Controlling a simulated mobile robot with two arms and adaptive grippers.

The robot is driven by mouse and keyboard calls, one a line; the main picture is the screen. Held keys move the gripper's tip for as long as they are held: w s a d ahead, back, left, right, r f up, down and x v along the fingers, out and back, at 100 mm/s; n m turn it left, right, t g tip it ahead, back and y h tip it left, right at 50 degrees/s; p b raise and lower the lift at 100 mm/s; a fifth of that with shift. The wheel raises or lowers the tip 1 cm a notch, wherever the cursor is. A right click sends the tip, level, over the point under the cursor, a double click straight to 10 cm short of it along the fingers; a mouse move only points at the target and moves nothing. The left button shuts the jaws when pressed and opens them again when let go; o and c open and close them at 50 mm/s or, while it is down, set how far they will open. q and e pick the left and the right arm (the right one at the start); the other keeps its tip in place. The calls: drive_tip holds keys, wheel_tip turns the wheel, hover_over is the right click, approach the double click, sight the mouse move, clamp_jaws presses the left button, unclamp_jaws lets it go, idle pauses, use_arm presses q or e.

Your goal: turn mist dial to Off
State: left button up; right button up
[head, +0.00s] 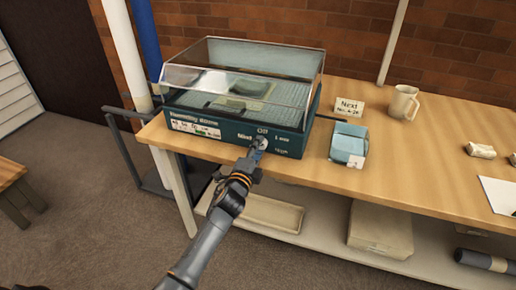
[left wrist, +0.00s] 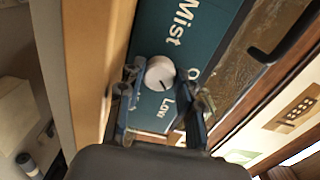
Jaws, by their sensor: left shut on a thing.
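The mist dial (left wrist: 160,72) is a round pale knob on the teal front panel of the humidifying box (head: 190,112). In the left wrist view its dark mark points roughly toward the word Low; part of the word Off shows to the side. In the head view the dial (head: 263,142) is partly hidden by my left gripper (head: 258,147), which reaches it from the front. My left gripper (left wrist: 160,88) has its fingers on either side of the dial and is shut on it. My right gripper is not in view.
The box has a clear tilted lid (head: 235,80) and stands on a wooden bench (head: 430,150). A blue box (head: 348,143), a small sign (head: 348,107) and a mug (head: 403,102) stand to its right. A lower shelf holds a tray (head: 270,213) and a storage box (head: 380,230).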

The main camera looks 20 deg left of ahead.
use_arm(q)
drive_tip(key=n, duration=0.4)
drive_tip(key=shift+f+n+p, duration=0.1)
drive_tip(key=shift+n+p, duration=0.2)
drive_tip(key=shift+p, duration=0.05)
drive_tip(key=shift+f+n+p, duration=0.1)
drive_tip(key=shift+n+p, duration=0.3)
drive_tip(key=shift+n, duration=1.5)
drive_tip(key=o, duration=1.1)
drive_tip(key=shift+o, duration=0.2)
drive_tip(key=s, duration=1.2)
drive_tip(key=shift+a, duration=0.2)
